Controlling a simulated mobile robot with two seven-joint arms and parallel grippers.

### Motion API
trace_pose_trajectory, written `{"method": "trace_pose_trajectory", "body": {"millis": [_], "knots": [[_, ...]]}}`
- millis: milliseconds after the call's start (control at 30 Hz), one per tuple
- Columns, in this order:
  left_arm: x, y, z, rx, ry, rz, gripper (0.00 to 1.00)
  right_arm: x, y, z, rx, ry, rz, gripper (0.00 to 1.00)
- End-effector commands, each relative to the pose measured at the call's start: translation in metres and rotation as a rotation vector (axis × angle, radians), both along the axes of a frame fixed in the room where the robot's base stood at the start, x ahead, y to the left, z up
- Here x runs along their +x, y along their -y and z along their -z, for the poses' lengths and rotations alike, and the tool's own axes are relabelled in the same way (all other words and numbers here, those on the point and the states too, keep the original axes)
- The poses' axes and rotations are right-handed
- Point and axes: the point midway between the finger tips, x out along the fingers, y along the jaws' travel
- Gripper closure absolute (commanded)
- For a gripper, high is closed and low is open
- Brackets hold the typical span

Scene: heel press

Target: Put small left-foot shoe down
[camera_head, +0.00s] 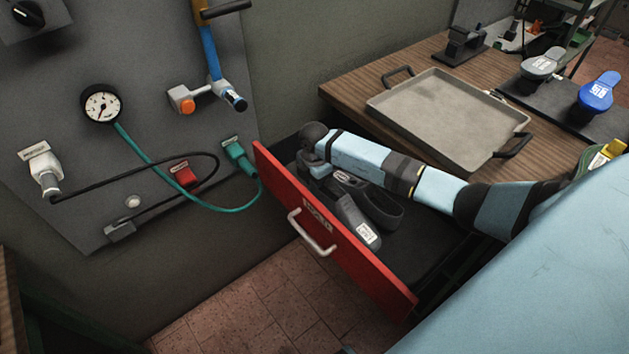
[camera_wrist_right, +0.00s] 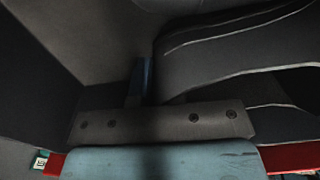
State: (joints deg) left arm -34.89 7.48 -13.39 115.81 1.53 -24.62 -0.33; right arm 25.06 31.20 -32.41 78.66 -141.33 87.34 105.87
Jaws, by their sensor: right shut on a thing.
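Dark grey shoes lie in the open drawer with a red front (camera_head: 345,245). One shoe (camera_head: 353,215) has a white label on its end and stands near the red front. Another dark shoe part with a small label (camera_head: 345,178) shows behind it, close under my right wrist. My right gripper (camera_head: 318,170) reaches down into the drawer's far left end and is shut on a shoe. Its fingertips are mostly hidden in the head view. In the right wrist view, a dark shoe (camera_wrist_right: 240,55) with pale seam lines lies against a blue finger. I cannot read its size or side.
A wooden table (camera_head: 345,85) beside the drawer carries a grey tray (camera_head: 445,110) with dark handles. Foot-shaped devices, one blue (camera_head: 598,92), stand at the back right. A panel with a gauge (camera_head: 101,104) and hoses is at left. The drawer's near right floor (camera_head: 425,250) looks clear.

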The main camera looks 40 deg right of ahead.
Motion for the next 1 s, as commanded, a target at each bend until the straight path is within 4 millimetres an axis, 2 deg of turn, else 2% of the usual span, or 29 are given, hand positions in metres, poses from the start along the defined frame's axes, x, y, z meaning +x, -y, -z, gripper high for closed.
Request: {"method": "trace_pose_trajectory", "body": {"millis": [367,400,500,800,867,1000], "knots": [[0.000,0.000,0.001,-0.002,0.000,-0.001,0.57,0.000,0.001,0.006,-0.001,0.001,0.000,1.00],[0.000,0.000,0.001,-0.002,-0.001,-0.002,0.57,0.000,0.001,0.007,-0.001,0.001,0.000,0.85],[0.000,0.000,0.001,-0.002,-0.002,-0.002,0.57,0.000,0.000,0.006,-0.001,0.001,0.000,0.64],[0.000,0.001,-0.001,-0.002,-0.001,-0.002,0.57,0.000,0.000,0.004,-0.001,0.001,0.000,0.64],[0.000,0.001,-0.002,-0.002,0.001,-0.001,0.57,0.000,0.001,-0.001,-0.001,0.002,0.000,0.64],[0.000,0.001,-0.003,-0.003,0.003,-0.001,0.57,0.001,0.001,-0.022,-0.003,0.005,0.000,0.64]]}}
